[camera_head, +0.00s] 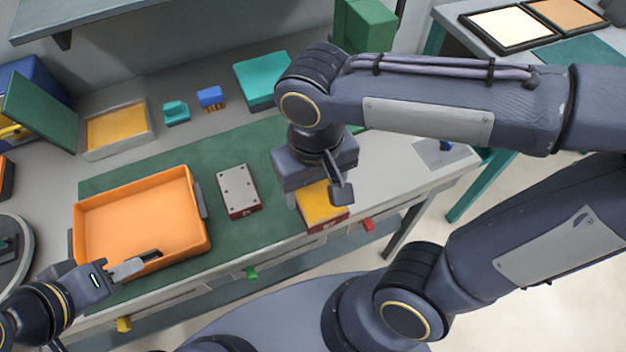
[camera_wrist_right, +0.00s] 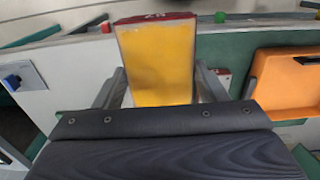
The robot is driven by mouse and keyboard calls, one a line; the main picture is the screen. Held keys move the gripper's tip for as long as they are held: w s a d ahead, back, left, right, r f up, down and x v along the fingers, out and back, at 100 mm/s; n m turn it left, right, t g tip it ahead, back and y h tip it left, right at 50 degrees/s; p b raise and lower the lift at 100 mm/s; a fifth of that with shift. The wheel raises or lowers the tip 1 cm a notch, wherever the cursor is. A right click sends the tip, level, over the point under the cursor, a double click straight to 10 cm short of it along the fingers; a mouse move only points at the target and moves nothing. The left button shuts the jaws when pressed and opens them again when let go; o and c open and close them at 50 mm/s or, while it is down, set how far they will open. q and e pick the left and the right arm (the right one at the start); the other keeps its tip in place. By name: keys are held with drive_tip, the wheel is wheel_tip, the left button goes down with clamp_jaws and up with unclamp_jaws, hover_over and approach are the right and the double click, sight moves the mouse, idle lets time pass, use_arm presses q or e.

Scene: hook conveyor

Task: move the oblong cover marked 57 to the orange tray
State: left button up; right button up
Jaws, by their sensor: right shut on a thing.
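My right gripper (camera_head: 318,196) is shut on an oblong red-sided cover with a yellow top (camera_head: 326,212), near the front edge of the bench. In the right wrist view the yellow face of this cover (camera_wrist_right: 158,62) lies between the two fingers, with a marking on its red end too small to read surely. A second oblong piece, grey-topped with red sides (camera_head: 238,188), lies on the green mat to the left; its marking is not legible. The orange tray (camera_head: 84,212) looks empty. My left gripper (camera_head: 148,262) is at the tray's near edge; its finger opening is unclear.
The green mat (camera_head: 150,172) has free room between the pieces. Behind stand a grey-rimmed yellow-floored box (camera_head: 118,128), small teal (camera_head: 176,112) and blue (camera_head: 210,97) pieces, and a teal block (camera_head: 262,80). Coloured tabs line the bench front.

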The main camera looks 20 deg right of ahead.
sight(315, 190)
drive_tip(key=shift+r+p, duration=1.25)
drive_tip(key=shift+r, duration=0.35)
drive_tip(key=shift+w+f, duration=0.1)
